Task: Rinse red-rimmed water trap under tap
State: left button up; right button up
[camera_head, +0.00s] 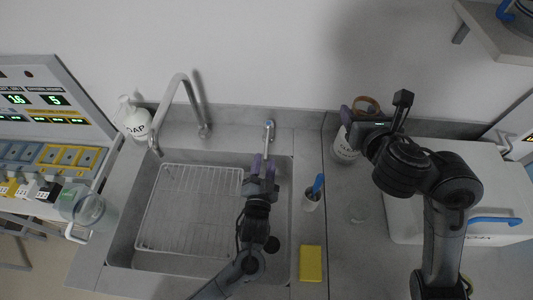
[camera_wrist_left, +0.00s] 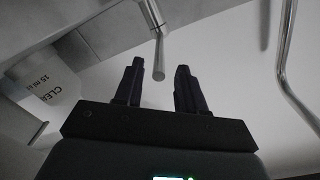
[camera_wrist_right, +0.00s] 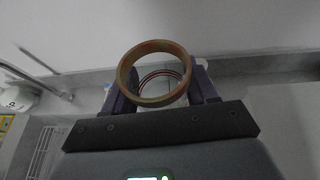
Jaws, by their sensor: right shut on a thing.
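My right gripper (camera_head: 358,122) is shut on a ring-topped water trap, held over the counter right of the sink. Its brownish-orange rim shows in the head view (camera_head: 367,104) and, between the fingers, in the right wrist view (camera_wrist_right: 124,78). A thinner reddish ring shows inside that rim; the trap's body is mostly hidden. My left gripper (camera_head: 262,170) is open over the sink's right side, below the tap lever (camera_head: 269,131). In the left wrist view the lever's end (camera_wrist_left: 159,74) appears between the open fingers, apart from both. The curved tap spout (camera_head: 172,103) stands at the left.
The sink holds a white wire rack (camera_head: 190,205). A soap bottle (camera_head: 134,118) stands at the left, a white lettered tub (camera_head: 343,151) beneath my right gripper. A cup with a blue-handled tool (camera_head: 313,197) and yellow sponge (camera_head: 311,263) sit right of the sink. A white box (camera_head: 400,222) is farther right.

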aim_at(266, 149)
pick_arm(q)
jog(key=w, duration=0.1)
jog(key=w+b, duration=0.2)
jog(key=shift+w+d+f, duration=0.15)
jog(key=shift+w+d, duration=0.1)
jog(key=shift+w, duration=0.15)
pick_arm(e)
notch_tip(266, 149, down, 3)
jog(key=shift+r, duration=0.1)
pick_arm(q)
jog(key=shift+w+d+b, duration=0.1)
jog(key=shift+w+b, duration=0.25)
jog(key=shift+w, duration=0.35)
pick_arm(e)
jog(key=shift+f, duration=0.35)
pick_arm(q)
grip_shut()
